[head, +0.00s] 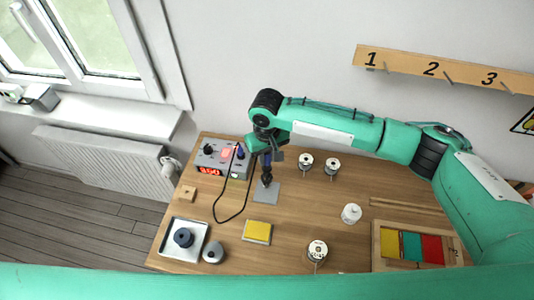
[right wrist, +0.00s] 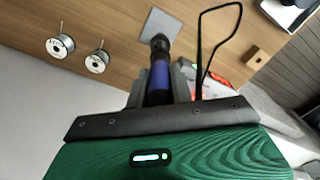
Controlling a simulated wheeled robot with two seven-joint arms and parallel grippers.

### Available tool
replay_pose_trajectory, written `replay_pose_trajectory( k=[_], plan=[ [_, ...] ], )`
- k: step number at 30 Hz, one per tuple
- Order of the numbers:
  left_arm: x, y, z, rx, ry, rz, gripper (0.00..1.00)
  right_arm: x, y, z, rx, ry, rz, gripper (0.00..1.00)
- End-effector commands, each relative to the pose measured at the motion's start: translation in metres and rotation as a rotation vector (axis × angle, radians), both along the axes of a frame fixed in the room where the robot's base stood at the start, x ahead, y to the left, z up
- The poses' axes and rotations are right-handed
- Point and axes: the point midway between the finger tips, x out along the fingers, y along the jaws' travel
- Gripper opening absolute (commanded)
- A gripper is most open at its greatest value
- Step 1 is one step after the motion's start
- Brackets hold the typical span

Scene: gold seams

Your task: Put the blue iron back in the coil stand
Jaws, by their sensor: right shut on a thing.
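The blue iron (right wrist: 159,78) is between the fingers of my right gripper (right wrist: 163,88), which is shut on its blue handle. In the head view my right gripper (head: 266,160) is above the back left of the table, and the dark lower end of the iron (head: 266,183) points down over a grey square plate (head: 272,196). The plate also shows in the right wrist view (right wrist: 152,20), beyond the iron's dark front end. I cannot make out the stand's coil or tell whether the iron touches anything. My left gripper is not in view.
A grey station with a red display (head: 210,168) is just left, with a black cord (head: 222,218) looping on the table. A yellow sponge (head: 257,231), white tray (head: 168,241) and several spools (head: 317,250) stand around. Bare wood (head: 295,205) lies right of the plate.

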Motion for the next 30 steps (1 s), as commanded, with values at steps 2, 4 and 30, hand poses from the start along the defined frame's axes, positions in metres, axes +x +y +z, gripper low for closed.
replay_pose_trajectory(
  k=[2, 4, 30],
  plan=[
    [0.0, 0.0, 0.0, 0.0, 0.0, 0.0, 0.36, 0.0, 0.0, -0.002, 0.0, 0.0, 0.0, 0.0],
    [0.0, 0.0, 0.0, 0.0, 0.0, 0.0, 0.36, 0.0, 0.0, -0.004, 0.0, 0.0, -0.001, 0.0],
    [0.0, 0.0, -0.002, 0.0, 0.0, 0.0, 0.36, 0.0, 0.0, -0.018, 0.0, 0.0, 0.0, 0.0]
  ],
)
